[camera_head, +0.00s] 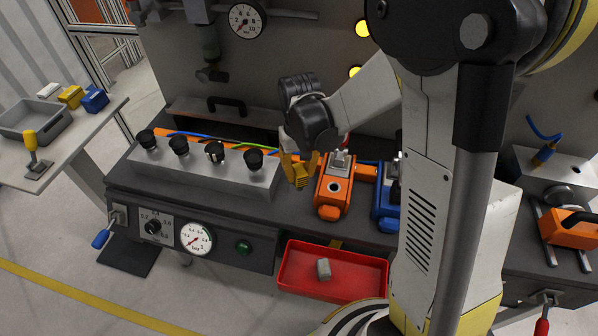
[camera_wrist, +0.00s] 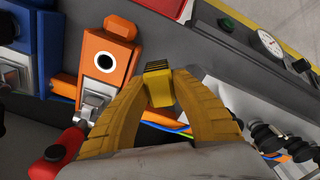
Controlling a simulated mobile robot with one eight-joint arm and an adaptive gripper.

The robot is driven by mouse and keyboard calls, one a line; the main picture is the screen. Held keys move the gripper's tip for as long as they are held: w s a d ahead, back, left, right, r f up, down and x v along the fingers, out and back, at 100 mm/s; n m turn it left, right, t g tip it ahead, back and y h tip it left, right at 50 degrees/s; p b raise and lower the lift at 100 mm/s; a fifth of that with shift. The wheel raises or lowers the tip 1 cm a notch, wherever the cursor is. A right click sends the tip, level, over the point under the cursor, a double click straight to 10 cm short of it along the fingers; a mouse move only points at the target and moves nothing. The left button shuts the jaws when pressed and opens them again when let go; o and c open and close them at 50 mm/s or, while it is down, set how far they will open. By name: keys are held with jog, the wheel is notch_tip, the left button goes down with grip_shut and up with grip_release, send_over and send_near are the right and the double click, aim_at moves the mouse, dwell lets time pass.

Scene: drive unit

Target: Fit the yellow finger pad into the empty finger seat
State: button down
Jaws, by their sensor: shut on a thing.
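The yellow finger pad (camera_wrist: 158,88) is pinched between the two orange-yellow fingers of my gripper (camera_wrist: 158,96) in the wrist view. It has dark ridges at its far end. In the head view my gripper (camera_head: 299,172) hangs above the bench, just left of the orange unit (camera_head: 331,198), with the pad (camera_head: 300,178) between its fingers. The orange unit also shows in the wrist view (camera_wrist: 93,48), to the left of the pad and apart from it. I cannot tell whether this opening is the empty finger seat.
A blue unit (camera_head: 384,211) stands right of the orange one. A knob box (camera_head: 205,172) lies to the left. A red tray (camera_head: 298,282) with a grey block (camera_head: 323,269) sits in front, below the bench. A side table (camera_head: 62,150) carries a grey bin and small blocks.

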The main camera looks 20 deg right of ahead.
jog(key=shift+w+d+r+p, duration=0.45)
jog(key=shift+w+d+p, duration=0.15)
jog(key=shift+w, duration=0.15)
jog(key=s+d+r+n+p, duration=0.2)
jog(key=s+d+r+p, duration=0.35)
jog(key=d+r, duration=0.2)
jog(key=b, duration=0.4)
send_near(336, 178)
jog(key=shift+s+a+f, duration=0.35)
jog(key=shift+s+a, duration=0.15)
jog(key=shift+s, duration=0.2)
jog(key=shift+s+a+f, duration=0.35)
jog(key=shift+s+a, duration=0.1)
jog(key=shift+s, duration=0.25)
jog(key=shift+f, duration=0.25)
jog(key=shift+f+b, duration=1.8)
jog(key=shift+b, duration=0.1)
jog(key=c, duration=1.1)
grip_release()
jog(key=shift+f, duration=0.1)
